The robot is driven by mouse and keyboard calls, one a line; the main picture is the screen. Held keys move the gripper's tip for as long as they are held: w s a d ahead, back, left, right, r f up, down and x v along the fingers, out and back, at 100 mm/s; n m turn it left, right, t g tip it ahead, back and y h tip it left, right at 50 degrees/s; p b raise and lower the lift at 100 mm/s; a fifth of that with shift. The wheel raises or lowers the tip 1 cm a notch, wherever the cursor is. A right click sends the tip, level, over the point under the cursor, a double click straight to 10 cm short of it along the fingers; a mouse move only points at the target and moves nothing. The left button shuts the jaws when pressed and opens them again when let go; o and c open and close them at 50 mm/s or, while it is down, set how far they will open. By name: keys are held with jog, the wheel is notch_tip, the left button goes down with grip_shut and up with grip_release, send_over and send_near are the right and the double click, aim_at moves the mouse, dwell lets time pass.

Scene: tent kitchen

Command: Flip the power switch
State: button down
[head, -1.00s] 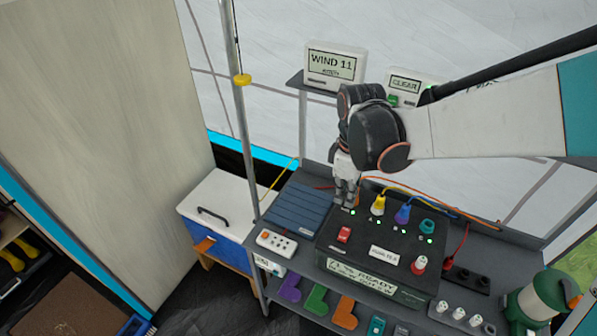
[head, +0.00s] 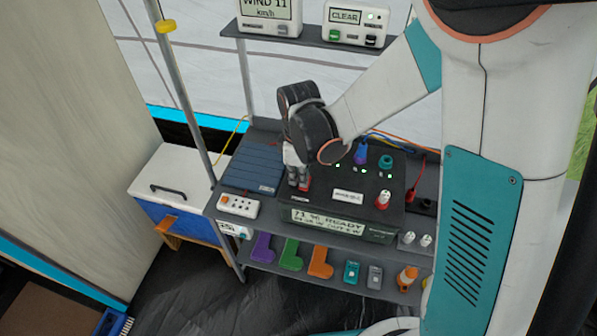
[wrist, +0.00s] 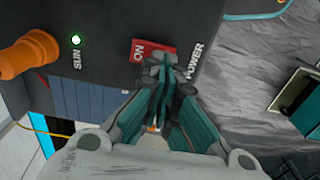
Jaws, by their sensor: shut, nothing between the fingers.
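The red power switch (wrist: 146,50) sits on top of a black power box (head: 405,185), beside the words ON and POWER in the wrist view. My gripper (head: 298,186) points down at the switch and mostly hides it in the head view. In the wrist view the closed fingertips (wrist: 165,66) are at the switch's edge. They look very close to it, but I cannot tell whether they touch. The fingers are shut and empty. The box's front display (head: 328,221) reads a percentage and READY; its lower line is too blurred to read surely.
A metal pole (head: 186,95) rises at the left. Coloured blocks (head: 290,255) sit on the lower shelf.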

dwell(0.3)
jog(key=shift+s+f+b, duration=0.1)
jog(key=shift+f+b, duration=0.3)
jog(key=shift+f, duration=0.05)
jog(key=shift+r, duration=0.1)
jog(key=shift+w+d+r, duration=0.2)
jog(key=shift+w+r, duration=0.05)
jog(key=shift+w, duration=0.5)
